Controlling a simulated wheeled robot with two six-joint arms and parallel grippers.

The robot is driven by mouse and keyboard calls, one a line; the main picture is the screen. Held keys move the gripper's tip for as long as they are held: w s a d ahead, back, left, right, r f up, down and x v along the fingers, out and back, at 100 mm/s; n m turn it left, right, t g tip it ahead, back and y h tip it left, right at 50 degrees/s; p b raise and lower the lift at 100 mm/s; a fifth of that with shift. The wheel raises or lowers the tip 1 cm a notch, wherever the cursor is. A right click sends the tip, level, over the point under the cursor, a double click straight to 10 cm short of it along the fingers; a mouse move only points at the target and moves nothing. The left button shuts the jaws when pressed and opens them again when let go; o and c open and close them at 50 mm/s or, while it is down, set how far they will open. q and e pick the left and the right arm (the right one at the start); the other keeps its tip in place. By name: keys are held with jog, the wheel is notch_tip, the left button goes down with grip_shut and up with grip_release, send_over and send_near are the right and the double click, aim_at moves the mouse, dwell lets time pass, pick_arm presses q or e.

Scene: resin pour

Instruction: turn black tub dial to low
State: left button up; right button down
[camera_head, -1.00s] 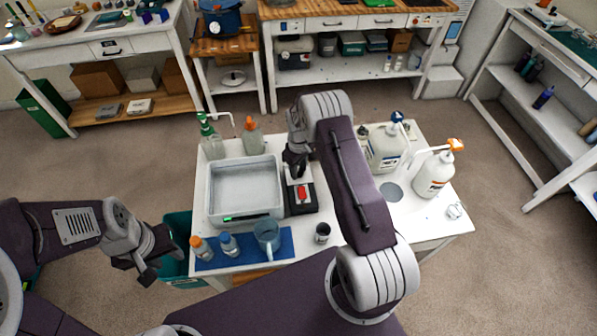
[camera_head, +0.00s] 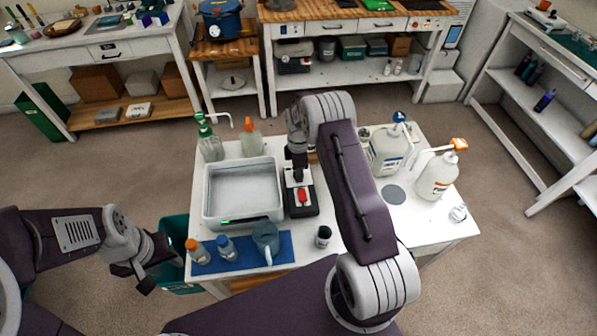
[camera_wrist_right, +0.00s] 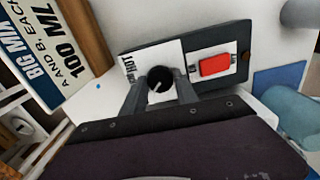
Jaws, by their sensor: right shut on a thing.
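The tub's control box is a black box (camera_head: 301,209) with a white face and a red switch, to the right of the grey-white tub (camera_head: 242,192). It also shows in the right wrist view (camera_wrist_right: 225,88), with the red switch (camera_wrist_right: 214,65) and a label reading "HOT". The black dial (camera_wrist_right: 160,84) is a round knob with a light pointer mark. My right gripper (camera_wrist_right: 160,92) is shut on the dial, one finger on each side; the arm partly hides this in the head view. My left gripper (camera_head: 133,277) is open and empty, left of the table's front corner.
A blue mat (camera_head: 243,252) with bottles and a blue jug (camera_head: 265,239) lies in front of the tub. A small dark cup (camera_head: 323,236) stands right of it. Two white pump jugs (camera_head: 388,150) (camera_head: 436,176) stand at right. A sign (camera_wrist_right: 45,45) is beside the box.

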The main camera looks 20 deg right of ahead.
jog(key=shift+n, duration=0.6)
jog(key=c, duration=0.9)
grip_release()
jog(key=shift+c, duration=0.2)
jog(key=shift+r, duration=0.15)
notch_tip(320, 180, up, 9)
jog(key=b, duration=0.1)
